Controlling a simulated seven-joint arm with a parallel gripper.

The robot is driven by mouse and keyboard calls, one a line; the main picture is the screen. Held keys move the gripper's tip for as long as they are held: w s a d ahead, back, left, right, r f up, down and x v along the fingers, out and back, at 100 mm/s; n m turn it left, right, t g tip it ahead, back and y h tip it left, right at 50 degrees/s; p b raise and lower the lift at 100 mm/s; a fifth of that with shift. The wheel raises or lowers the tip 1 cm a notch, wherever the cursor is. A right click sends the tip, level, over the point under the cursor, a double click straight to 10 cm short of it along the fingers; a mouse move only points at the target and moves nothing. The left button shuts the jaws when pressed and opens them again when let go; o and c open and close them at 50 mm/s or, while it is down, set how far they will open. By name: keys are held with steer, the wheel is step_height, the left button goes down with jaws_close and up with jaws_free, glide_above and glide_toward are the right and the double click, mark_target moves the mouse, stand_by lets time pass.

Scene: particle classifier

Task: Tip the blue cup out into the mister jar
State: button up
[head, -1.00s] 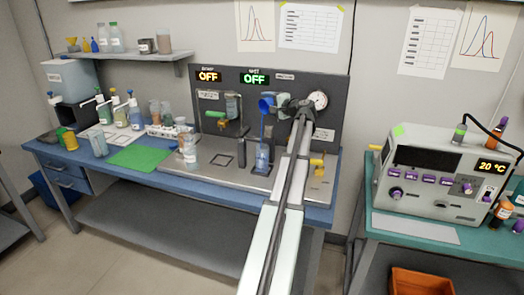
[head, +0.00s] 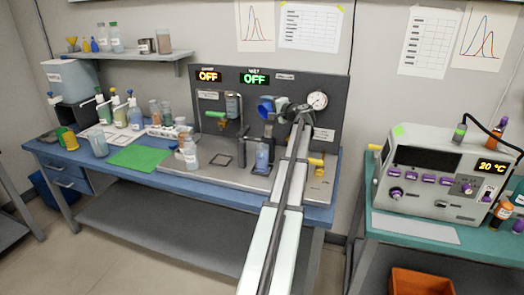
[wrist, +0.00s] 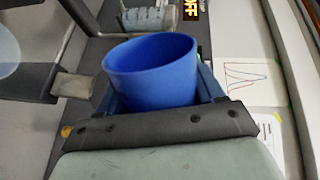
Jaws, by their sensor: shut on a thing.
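My gripper (head: 276,107) is shut on the blue cup (head: 266,106), holding it in front of the dark panel. The cup looks tilted, with its mouth toward the left. In the wrist view, the cup (wrist: 150,75) sits between the fingers of my gripper (wrist: 158,95); I see its inner wall, but its bottom is hidden. The mister jar (head: 262,158), which I take to be the clear bluish jar below the green OFF sign, stands upright under the cup, apart from it. No stream shows between them.
A clear bottle (head: 190,153) and a square outline (head: 221,160) lie left of the jar on the bench. Behind them, a clear vessel (head: 232,105) hangs on the panel. A round gauge (head: 318,100) is right of my gripper. A green mat (head: 143,157) lies farther left.

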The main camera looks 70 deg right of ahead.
mark_target(266, 117)
steer(key=shift+w+a+f+n+h, duration=0.15)
steer(key=shift+f+n, duration=0.35)
steer(key=shift+f, duration=0.3)
steer(key=shift+a+f+n+h, duration=0.1)
steer(key=shift+a+f+n, duration=0.1)
steer(key=shift+f+n, duration=0.45)
steer(key=shift+w+a+f+n+h, duration=0.15)
steer(key=shift+f+n, duration=0.2)
steer(key=shift+f, duration=0.55)
steer(key=shift+w+a+f+n, duration=0.15)
steer(key=shift+a+f+n, duration=0.2)
steer(key=shift+f+n, duration=0.35)
steer(key=shift+w+a+f+n, duration=0.15)
steer(key=shift+a+f+n, duration=0.15)
steer(key=shift+f+n, duration=0.4)
stand_by(1.6)
steer(key=shift+r, duration=0.15)
stand_by(0.7)
steer(key=r+m, duration=0.1)
steer(key=d+r+m, duration=0.1)
steer(key=shift+s+d+r+m, duration=0.15)
steer(key=shift+s+r+m, duration=0.1)
steer(key=shift+s+m, duration=0.15)
steer(key=shift+r, duration=0.1)
